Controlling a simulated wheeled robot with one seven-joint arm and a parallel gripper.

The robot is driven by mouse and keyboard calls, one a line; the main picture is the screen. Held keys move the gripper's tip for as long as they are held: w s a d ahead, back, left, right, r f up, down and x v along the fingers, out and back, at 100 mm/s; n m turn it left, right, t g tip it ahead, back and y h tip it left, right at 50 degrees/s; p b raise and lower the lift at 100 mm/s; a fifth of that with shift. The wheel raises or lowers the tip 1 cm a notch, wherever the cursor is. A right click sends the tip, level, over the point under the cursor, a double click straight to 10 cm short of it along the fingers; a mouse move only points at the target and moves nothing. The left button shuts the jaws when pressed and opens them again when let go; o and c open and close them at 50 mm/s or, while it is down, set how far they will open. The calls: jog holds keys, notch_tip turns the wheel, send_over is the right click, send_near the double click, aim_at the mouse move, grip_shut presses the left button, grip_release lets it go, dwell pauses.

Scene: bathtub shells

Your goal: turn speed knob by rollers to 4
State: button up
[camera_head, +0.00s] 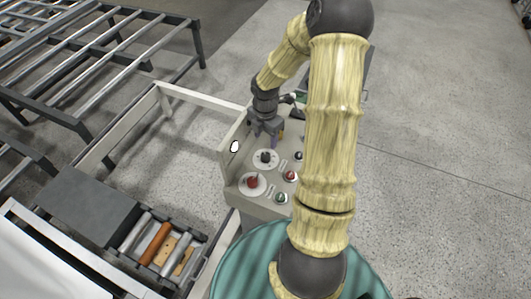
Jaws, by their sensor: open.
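A light control panel (235,190) stands in the middle of the camera view. It has a black knob (265,157) on a round white dial and a red knob (252,182) on another white dial, closer to the rollers. The dial marks are too small to read, so I cannot tell either knob's setting. My gripper (272,141) is open, fingers down, just above and behind the black knob. I cannot tell whether it touches anything. My arm hides the panel's right part.
A red button (290,176), a green button (281,198) and a small black knob (299,155) share the panel. Metal and orange rollers (155,243) lie at the lower left. Steel roller frames (110,50) stand at the upper left. Concrete floor is clear at the right.

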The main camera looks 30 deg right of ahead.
aim_at(265, 155)
notch_tip(265, 155, down, 10)
jog(key=shift+r, duration=0.25)
jog(key=shift+c, duration=0.2)
jog(key=c, duration=0.9)
